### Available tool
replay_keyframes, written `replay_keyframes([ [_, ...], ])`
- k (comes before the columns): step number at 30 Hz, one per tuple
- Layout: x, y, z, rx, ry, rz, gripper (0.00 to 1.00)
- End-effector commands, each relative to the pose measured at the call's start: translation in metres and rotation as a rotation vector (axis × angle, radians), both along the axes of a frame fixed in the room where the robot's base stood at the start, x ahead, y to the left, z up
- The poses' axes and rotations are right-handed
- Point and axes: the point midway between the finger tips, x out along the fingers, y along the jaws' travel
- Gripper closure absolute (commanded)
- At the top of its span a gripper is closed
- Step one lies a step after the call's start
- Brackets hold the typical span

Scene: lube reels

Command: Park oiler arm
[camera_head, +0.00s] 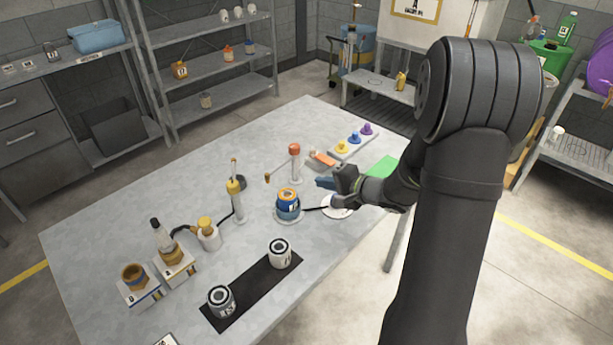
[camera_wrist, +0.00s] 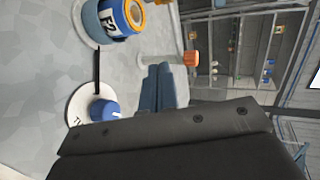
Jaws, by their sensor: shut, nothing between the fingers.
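My gripper (camera_head: 325,183) is shut and empty above the table's right part, just right of the blue reel; its closed blue-grey fingers (camera_wrist: 162,75) show in the wrist view. A red-topped post (camera_head: 294,160) carries a thin arm with a brown tip (camera_head: 267,177) pointing left. A yellow-topped post (camera_head: 236,188) stands further left, joined by a black hose to a brass-capped white pot (camera_head: 208,232). I cannot tell which is the oiler arm. The blue reel (camera_head: 288,203), with a yellow band, sits on a round base. A white dial (camera_head: 335,208) with a blue knob (camera_wrist: 106,110) lies beside it.
Labelled blocks (camera_head: 140,288) stand at the left. Yellow, blue and purple knobs (camera_head: 354,138), an orange item (camera_head: 322,159) and a green pad (camera_head: 383,167) are at the back right. The table's back left is clear.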

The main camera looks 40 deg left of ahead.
Motion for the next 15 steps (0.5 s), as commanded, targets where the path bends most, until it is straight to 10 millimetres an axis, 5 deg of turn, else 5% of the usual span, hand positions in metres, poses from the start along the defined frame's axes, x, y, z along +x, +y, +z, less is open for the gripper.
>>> replay_keyframes([
  [15, -0.009, 0.093, -0.036, 0.001, 0.001, 0.004, 1.00],
])
